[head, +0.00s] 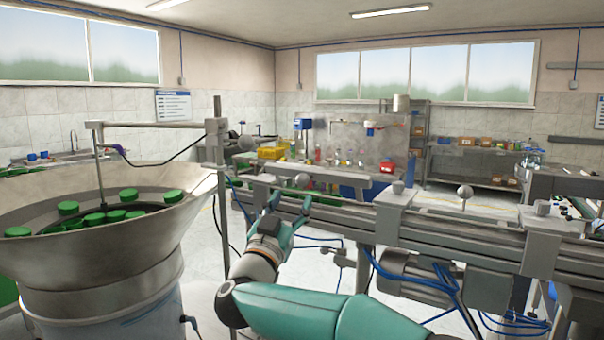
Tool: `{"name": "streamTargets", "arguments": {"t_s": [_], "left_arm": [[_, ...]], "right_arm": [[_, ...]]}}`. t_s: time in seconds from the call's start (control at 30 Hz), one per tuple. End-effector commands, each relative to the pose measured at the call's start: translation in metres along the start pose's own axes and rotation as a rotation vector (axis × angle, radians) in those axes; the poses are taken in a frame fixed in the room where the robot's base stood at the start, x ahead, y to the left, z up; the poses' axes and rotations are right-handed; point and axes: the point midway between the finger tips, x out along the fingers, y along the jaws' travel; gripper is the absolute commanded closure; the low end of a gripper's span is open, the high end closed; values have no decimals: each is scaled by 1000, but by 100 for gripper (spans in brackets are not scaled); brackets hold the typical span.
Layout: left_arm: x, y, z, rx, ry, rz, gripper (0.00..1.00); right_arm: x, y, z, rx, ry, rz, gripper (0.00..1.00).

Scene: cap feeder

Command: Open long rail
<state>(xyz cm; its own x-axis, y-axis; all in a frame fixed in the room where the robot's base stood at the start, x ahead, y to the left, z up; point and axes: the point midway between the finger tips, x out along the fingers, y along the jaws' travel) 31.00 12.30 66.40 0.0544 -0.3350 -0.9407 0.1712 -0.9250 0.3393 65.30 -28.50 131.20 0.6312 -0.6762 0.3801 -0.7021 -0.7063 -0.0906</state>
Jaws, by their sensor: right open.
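The long grey rail (470,236) runs from the middle of the head view toward the right edge, on a metal frame. Two pale clamp blocks, one nearer the middle (396,205) and one at the right (545,232), sit across it. My right gripper (289,206), on the teal arm, is open at the front of the rail's left part, below the left knob. Whether it touches the rail I cannot tell. My left gripper is not in view.
A large metal feeder bowl (165,235) with several green caps (68,207) stands at the left. A post with a crossbar (150,124) rises behind it. Blue hoses and a grey motor unit (420,278) hang below the rail. Workbenches and shelves stand at the back.

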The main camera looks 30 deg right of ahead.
Motion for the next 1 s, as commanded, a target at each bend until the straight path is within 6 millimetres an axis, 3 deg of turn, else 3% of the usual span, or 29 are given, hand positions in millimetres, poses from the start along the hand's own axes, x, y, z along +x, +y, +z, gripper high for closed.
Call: {"name": "streamTargets", "arguments": {"t_s": [0.03, 0.2, 0.4, 0.83, 1.0], "left_arm": [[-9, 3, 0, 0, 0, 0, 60], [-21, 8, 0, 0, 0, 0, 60], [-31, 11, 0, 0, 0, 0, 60], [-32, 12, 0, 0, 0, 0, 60], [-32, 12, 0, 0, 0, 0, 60]], "right_arm": [[14, 0, -4, 0, 0, 4, 43], [47, 0, -3, -1, 0, 2, 43], [73, 0, -2, 0, -1, 1, 43], [81, 0, 0, 1, 0, -1, 43], [81, 0, 0, 1, 0, -1, 70]]}}
